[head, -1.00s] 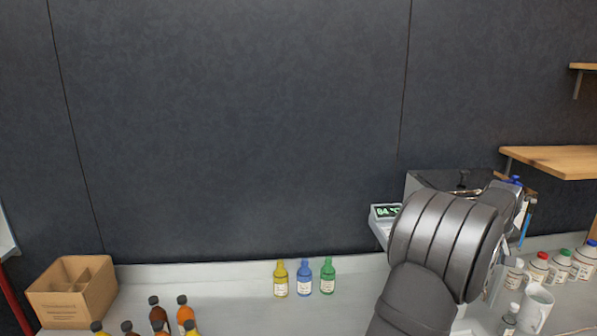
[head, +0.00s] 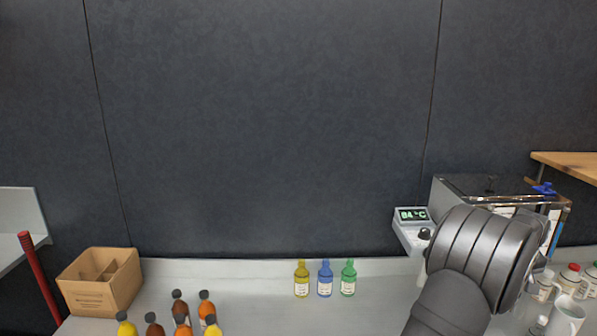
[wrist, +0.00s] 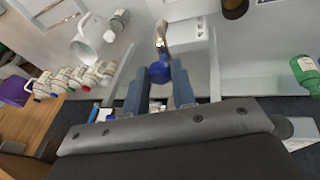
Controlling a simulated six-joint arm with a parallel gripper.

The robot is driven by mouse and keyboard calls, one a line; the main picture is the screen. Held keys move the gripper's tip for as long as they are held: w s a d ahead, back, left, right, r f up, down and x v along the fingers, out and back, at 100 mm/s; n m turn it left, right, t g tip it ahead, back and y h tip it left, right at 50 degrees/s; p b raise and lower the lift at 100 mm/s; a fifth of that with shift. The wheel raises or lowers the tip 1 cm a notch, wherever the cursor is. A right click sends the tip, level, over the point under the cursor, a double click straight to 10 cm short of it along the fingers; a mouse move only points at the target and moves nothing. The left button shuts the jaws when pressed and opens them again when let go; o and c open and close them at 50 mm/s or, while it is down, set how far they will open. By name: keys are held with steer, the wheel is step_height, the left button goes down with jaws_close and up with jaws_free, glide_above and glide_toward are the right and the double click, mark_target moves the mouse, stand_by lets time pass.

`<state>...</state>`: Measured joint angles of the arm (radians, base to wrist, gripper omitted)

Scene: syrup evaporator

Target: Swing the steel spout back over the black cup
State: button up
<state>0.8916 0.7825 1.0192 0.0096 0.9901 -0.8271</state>
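In the wrist view the steel spout (wrist: 162,36) lies ahead of my gripper (wrist: 159,72), with a round blue knob (wrist: 160,74) at its near end. The knob is between my two spread fingertips. I cannot tell whether both fingers press on it. A dark round vessel (wrist: 235,8), possibly the black cup, is cut off by the top edge, to the right of the spout. In the head view my arm hides my gripper and the spout; the steel evaporator (head: 480,186) stands behind the arm.
A temperature display (head: 412,215) is left of the evaporator. Yellow, blue and green bottles (head: 325,280) stand by the wall. A cardboard box (head: 100,283) and several dark-capped bottles (head: 181,306) are at left. A white mug (head: 566,317) and small bottles are at right. Bench between is clear.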

steer(key=shift+c, duration=0.6)
steer(key=shift+a, duration=0.1)
steer(key=shift+w+a, duration=0.15)
steer(key=shift+a, duration=0.85)
steer(key=shift+w+a, duration=0.15)
steer(key=shift+a, duration=0.25)
steer(key=shift+w+a, duration=0.25)
steer(key=shift+a, duration=0.35)
